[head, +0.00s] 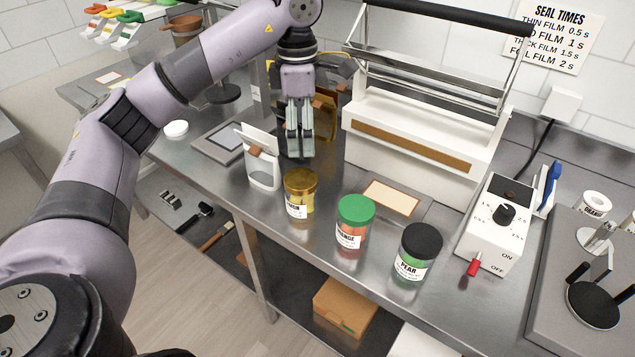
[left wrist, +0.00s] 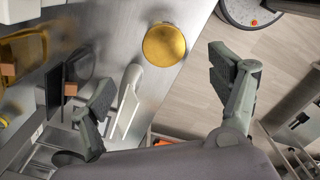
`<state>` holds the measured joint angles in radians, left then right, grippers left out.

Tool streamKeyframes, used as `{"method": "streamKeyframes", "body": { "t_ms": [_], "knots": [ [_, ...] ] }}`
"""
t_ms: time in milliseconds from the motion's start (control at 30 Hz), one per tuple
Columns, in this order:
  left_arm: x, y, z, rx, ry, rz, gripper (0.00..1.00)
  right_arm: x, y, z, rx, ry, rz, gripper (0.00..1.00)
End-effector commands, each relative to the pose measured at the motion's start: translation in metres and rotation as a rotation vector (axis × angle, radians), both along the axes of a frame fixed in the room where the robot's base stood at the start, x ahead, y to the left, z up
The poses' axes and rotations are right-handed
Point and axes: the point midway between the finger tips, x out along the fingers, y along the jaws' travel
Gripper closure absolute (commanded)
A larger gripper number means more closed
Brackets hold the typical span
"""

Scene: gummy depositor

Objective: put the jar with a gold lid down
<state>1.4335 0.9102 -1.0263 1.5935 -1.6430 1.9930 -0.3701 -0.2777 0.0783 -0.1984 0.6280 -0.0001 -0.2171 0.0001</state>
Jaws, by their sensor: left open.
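The jar with a gold lid (head: 300,196) stands upright on the steel bench (head: 330,262) near its front edge, with yellow contents and a partly readable white label. In the left wrist view its round gold lid (left wrist: 164,45) shows beyond the fingertips. My left gripper (head: 300,146) points down just behind the jar in the head view, apart from it. In the left wrist view the gripper's fingers (left wrist: 163,82) are spread wide with nothing between them. My right gripper is not in view.
A green-lidded jar (head: 355,222) and a black-lidded jar (head: 418,252) stand to the right. A white pouch (head: 262,168) stands left of the gold-lidded jar. The white sealer (head: 420,140) stands behind, with its control box (head: 492,225) at the right.

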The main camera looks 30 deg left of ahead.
Motion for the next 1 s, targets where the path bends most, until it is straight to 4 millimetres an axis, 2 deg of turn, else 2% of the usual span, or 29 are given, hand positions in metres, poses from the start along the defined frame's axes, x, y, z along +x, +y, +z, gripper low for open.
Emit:
{"method": "streamKeyframes", "body": {
  "t_ms": [67, 133, 233, 333, 467, 600, 800, 1000],
  "knots": [
    [-0.002, 0.006, -0.002, 0.018, 0.007, 0.008, 0.17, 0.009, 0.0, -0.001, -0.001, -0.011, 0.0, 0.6],
    [-0.002, 0.007, -0.009, 0.02, 0.009, 0.008, 0.17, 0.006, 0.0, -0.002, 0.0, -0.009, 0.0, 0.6],
    [-0.003, 0.006, -0.027, 0.018, 0.011, 0.007, 0.17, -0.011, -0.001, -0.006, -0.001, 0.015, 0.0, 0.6],
    [-0.004, 0.006, -0.046, 0.02, 0.012, 0.007, 0.17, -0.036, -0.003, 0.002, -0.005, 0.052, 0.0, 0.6],
    [-0.004, 0.006, -0.074, 0.019, 0.012, 0.007, 0.17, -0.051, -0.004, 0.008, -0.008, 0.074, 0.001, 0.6],
    [-0.004, 0.006, -0.1, 0.018, 0.011, 0.007, 0.17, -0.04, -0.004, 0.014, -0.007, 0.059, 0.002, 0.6],
    [-0.003, 0.005, -0.118, 0.016, 0.007, 0.007, 0.17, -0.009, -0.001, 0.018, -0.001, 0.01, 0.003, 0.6],
    [-0.002, 0.004, -0.139, 0.016, 0.011, 0.006, 0.17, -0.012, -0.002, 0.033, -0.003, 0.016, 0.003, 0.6]
  ]
}}
